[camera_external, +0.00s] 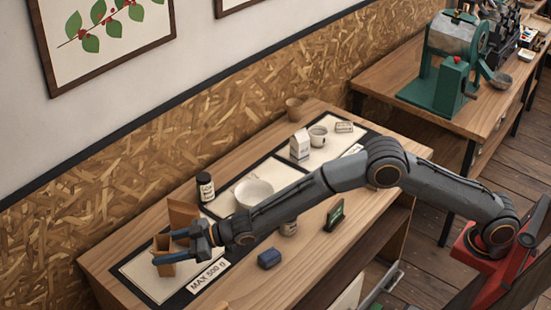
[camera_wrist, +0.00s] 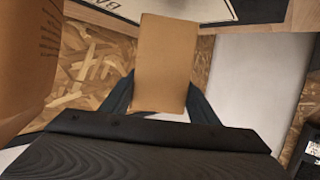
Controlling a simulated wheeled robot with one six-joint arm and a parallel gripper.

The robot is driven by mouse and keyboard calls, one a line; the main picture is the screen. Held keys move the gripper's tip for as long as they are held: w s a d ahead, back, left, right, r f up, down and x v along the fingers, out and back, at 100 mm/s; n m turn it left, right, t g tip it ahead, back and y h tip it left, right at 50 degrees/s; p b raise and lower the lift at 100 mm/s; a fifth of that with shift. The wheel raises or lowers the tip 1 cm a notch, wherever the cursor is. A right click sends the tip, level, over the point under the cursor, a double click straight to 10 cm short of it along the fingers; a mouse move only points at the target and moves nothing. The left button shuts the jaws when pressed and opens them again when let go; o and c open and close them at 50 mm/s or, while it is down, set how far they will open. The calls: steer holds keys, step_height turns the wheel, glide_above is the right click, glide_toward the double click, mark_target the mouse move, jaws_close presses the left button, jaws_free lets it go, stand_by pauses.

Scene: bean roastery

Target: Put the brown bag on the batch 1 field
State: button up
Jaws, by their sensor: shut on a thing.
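My gripper (camera_external: 167,246) is shut on a brown bag (camera_external: 163,243), which stands between its blue fingers over the left field. The held brown thing also shows between the fingers in the wrist view (camera_wrist: 165,60). I cannot tell whether its bottom touches the mat. A second brown shape (camera_external: 183,212) rises just behind it. A brown surface with print (camera_wrist: 24,60) fills the left of the wrist view. The left pale field (camera_external: 148,284) has a dark border and a "MAX 500 g" label (camera_external: 207,277). No batch 1 label is readable.
A white bowl (camera_external: 254,192) is on the middle field, with a dark jar (camera_external: 205,187) behind. A carton (camera_external: 300,145) and cup (camera_external: 318,136) are on the right field. A blue block (camera_external: 269,259) and small dark sign (camera_external: 334,214) stand near the front.

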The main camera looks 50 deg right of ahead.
steer(key=shift+f+p, duration=0.4)
steer(key=shift+f, duration=1.35)
steer(key=shift+f, duration=0.1)
steer(key=shift+f, duration=0.15)
steer(key=o, duration=1.1)
steer(key=shift+r, duration=0.25)
steer(key=b+v, duration=0.1)
steer(key=v, duration=1.1)
steer(key=shift+b, duration=0.4)
